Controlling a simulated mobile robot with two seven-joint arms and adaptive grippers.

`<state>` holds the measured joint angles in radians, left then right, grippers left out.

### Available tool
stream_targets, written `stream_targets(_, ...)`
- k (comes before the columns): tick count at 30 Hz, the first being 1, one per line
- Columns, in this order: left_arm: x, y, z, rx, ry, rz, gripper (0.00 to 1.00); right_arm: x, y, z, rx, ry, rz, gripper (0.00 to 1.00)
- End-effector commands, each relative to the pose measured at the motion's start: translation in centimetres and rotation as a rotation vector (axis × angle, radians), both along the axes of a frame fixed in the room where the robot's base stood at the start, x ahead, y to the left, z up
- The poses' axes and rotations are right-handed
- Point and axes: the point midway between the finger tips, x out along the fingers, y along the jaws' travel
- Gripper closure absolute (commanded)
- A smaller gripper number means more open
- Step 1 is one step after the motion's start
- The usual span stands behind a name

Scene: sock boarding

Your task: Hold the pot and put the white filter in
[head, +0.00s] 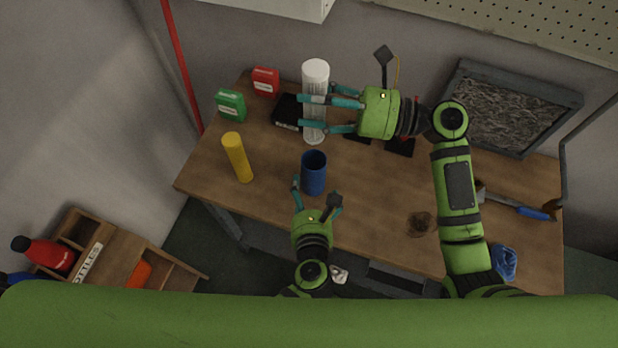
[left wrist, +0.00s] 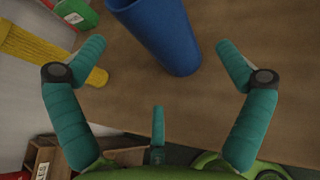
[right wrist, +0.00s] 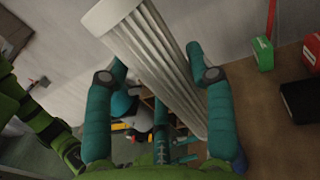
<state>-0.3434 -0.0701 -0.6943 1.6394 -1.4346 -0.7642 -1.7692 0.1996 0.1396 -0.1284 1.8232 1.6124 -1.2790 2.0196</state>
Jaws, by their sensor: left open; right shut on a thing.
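The blue pot (head: 314,176) stands open-topped near the table's front edge; it also shows in the left wrist view (left wrist: 165,40). My left gripper (head: 313,190) is open, with its fingers on the near side of the pot and apart from it. The white filter (head: 315,78) is a tall ribbed cylinder behind the pot. My right gripper (head: 308,112) is shut on it from the right side, as the right wrist view of the filter (right wrist: 150,60) also shows. The filter looks roughly upright; whether its lower end touches the table is unclear.
A yellow cylinder (head: 237,158) stands left of the pot. A green container (head: 231,105), a red container (head: 265,81) and a black box (head: 286,111) are at the back left. A framed panel (head: 510,105) leans back right.

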Motion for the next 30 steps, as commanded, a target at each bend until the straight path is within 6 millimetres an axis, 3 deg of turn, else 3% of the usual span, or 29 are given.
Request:
stream_targets(6,4.0,0.2,-1.5,0.0,-0.001,0.001,0.0,0.0,0.0,0.0,0.001,0.0,0.0,0.78)
stream_targets(11,5.9,0.3,-2.3,-0.003,0.0,0.001,0.0,0.0,0.0,0.0,0.001,0.0,0.0,0.78)
stream_targets(24,6.9,0.4,-2.9,-0.004,0.002,0.002,0.0,0.0,0.0,0.0,0.001,0.0,0.0,0.78)
stream_targets(25,6.8,0.4,-2.8,-0.004,0.002,0.002,0.04,0.0,0.0,0.0,0.001,0.0,0.0,0.78)
stream_targets(29,6.8,0.4,-2.8,-0.004,0.002,0.002,0.56,0.0,0.0,0.0,0.001,0.0,0.0,0.78)
stream_targets(30,6.8,0.4,-2.8,-0.004,0.002,0.002,0.6,0.0,0.0,0.0,0.001,0.0,0.0,0.78)
